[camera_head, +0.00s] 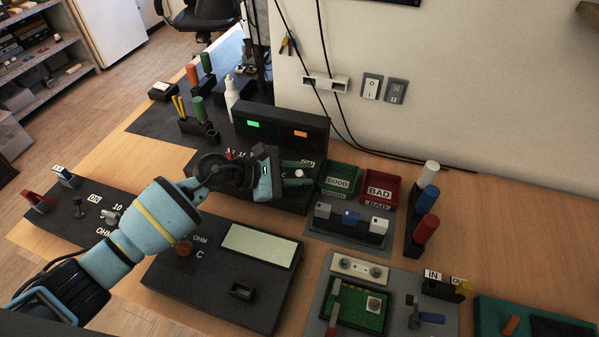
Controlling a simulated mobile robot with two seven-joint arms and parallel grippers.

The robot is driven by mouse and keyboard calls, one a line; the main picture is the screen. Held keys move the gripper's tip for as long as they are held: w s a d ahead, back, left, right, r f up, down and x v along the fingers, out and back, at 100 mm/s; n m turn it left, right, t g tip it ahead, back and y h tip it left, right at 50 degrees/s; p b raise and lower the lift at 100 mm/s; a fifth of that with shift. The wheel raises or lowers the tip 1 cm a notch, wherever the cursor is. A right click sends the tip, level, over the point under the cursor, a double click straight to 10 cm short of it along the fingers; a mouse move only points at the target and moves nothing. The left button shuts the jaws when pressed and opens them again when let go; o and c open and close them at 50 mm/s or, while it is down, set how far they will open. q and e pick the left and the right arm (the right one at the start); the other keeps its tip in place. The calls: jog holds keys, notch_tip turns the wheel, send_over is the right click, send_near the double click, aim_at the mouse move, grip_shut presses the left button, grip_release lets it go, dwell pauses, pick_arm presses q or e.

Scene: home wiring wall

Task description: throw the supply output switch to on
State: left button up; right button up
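The power supply (311,122) is a black unit with a green and an orange lit display, standing at the back of the bench. An "ON" label (307,163) shows on its low front panel, at the right. My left gripper (299,178) is over this panel, its two greenish fingers apart and pointing right. A small pale round knob (300,174) shows between or just behind the fingers; I cannot tell whether they touch it. The gripper and wrist hide much of the panel, and the switch's position is not clear. My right gripper is not in view.
Green GOOD (342,180) and red BAD (379,191) bins stand right of the gripper, with a block rack (349,226) in front. A black meter unit (222,285) lies below my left arm. Black cables (347,135) hang along the wall.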

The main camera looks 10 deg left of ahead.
pick_arm(q)
grip_shut()
jog(key=shift+w+r+n+g+y+p, duration=0.2)
jog(key=shift+w+n+g+y+p, duration=0.1)
jog(key=shift+p, duration=0.1)
jog(key=shift+w+d+r+n+g, duration=0.1)
jog(key=shift+w+n+g, duration=0.1)
jog(key=shift+n+g, duration=0.15)
jog(key=shift+w+d+n+g+y, duration=0.1)
jog(key=shift+w+n+g+y, duration=0.2)
jog(key=shift+n+g+y, duration=0.35)
jog(key=shift+w+n+g, duration=0.25)
jog(key=shift+n+g, duration=0.15)
jog(key=shift+g, duration=0.4)
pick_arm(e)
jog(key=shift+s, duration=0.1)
pick_arm(q)
jog(key=shift+b, duration=0.3)
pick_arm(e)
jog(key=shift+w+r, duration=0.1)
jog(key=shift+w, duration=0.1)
